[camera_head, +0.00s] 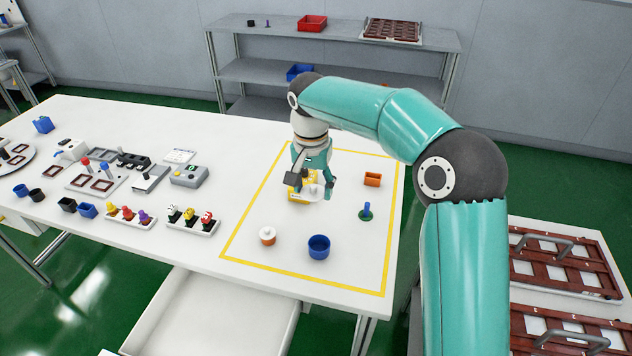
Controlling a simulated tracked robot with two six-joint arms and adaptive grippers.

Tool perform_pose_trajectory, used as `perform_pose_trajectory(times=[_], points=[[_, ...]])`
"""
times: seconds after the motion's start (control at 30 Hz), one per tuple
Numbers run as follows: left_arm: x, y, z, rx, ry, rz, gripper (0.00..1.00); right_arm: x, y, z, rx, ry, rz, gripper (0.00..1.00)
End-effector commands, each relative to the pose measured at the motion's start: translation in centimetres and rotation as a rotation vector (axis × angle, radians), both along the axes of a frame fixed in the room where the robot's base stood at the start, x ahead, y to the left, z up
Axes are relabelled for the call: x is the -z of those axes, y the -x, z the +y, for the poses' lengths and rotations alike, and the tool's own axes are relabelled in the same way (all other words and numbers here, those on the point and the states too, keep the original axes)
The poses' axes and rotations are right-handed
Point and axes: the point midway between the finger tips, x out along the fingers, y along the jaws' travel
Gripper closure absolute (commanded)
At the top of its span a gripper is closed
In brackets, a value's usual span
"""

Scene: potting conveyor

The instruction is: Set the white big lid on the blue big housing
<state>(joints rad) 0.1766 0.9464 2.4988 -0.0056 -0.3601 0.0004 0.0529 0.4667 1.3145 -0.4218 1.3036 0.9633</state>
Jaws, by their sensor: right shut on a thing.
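The blue big housing (319,247) is a round, open-topped cup standing on the white table inside the yellow outline. My right gripper (311,188) is behind it and a little to the left in the picture, pointing down. It is shut on a small white piece, which looks like the white big lid (314,191); the fingers partly hide it. The lid is apart from the housing. My left gripper is not in view.
A yellow object (297,194) shows partly behind my right gripper. Several fixtures and coloured parts fill the table's left side.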

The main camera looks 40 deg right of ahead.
Motion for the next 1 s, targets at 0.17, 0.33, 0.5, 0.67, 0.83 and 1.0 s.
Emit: perform_pose_trajectory(times=[0.17, 0.33, 0.5, 0.67, 0.83, 1.0], points=[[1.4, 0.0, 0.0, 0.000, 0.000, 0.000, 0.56, 5.6, 1.3, 0.3, -0.044, 0.026, -0.017, 0.57], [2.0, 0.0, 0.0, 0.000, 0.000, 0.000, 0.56, 7.6, 2.6, 0.4, -0.065, 0.043, -0.036, 0.57], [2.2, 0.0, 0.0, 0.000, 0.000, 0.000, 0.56, 7.8, 2.7, 0.2, -0.061, 0.067, -0.057, 0.57], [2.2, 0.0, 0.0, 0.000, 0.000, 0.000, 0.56, 7.8, 2.6, 0.2, -0.060, 0.067, -0.057, 0.57], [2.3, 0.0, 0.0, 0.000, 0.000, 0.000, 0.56, 7.8, 2.6, 0.2, -0.060, 0.067, -0.056, 0.57], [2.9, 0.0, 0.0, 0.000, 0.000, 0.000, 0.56, 8.3, 2.7, 0.2, -0.061, 0.066, -0.055, 0.57]])
